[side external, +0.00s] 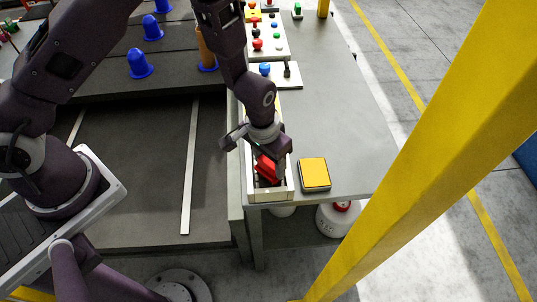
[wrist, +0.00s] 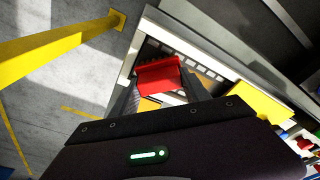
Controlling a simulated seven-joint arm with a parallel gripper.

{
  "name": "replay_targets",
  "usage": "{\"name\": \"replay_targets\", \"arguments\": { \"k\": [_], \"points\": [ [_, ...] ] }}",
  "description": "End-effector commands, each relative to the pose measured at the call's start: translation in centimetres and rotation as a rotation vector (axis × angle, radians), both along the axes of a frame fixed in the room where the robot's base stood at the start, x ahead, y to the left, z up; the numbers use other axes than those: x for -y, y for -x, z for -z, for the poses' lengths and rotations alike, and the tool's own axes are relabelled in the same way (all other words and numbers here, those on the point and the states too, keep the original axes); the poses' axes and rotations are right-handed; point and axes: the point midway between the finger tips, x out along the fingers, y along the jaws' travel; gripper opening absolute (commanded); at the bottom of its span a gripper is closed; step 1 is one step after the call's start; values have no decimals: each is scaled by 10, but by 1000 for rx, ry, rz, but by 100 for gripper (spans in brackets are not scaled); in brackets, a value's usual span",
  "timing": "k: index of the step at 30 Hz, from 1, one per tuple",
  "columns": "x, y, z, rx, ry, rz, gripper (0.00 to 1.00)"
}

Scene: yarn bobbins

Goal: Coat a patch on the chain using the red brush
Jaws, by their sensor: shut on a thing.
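The red brush (side external: 267,167) is at the near end of a narrow, pale open box (side external: 256,193) on the bench. In the wrist view its red body (wrist: 158,76) sits between the fingers of my gripper (wrist: 163,92). My gripper (side external: 262,154) points down into the box and is shut on the red brush.
A yellow-topped block (side external: 314,173) lies just right of the box. White boards (side external: 283,73) with coloured knobs stand farther back. Blue bobbin cones (side external: 140,65) stand on the grey panel at left. A yellow post (side external: 435,110) rises at right.

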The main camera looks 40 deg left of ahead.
Motion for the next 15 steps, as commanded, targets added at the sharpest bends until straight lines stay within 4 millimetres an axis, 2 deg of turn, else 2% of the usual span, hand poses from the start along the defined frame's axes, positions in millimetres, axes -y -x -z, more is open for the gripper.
{"name": "replay_targets", "arguments": {
  "k": [5,15],
  "points": [
    [0,4,-1,-12,-1,4,0],
    [1,2,-46,-6,0,4,0]
  ]
}}
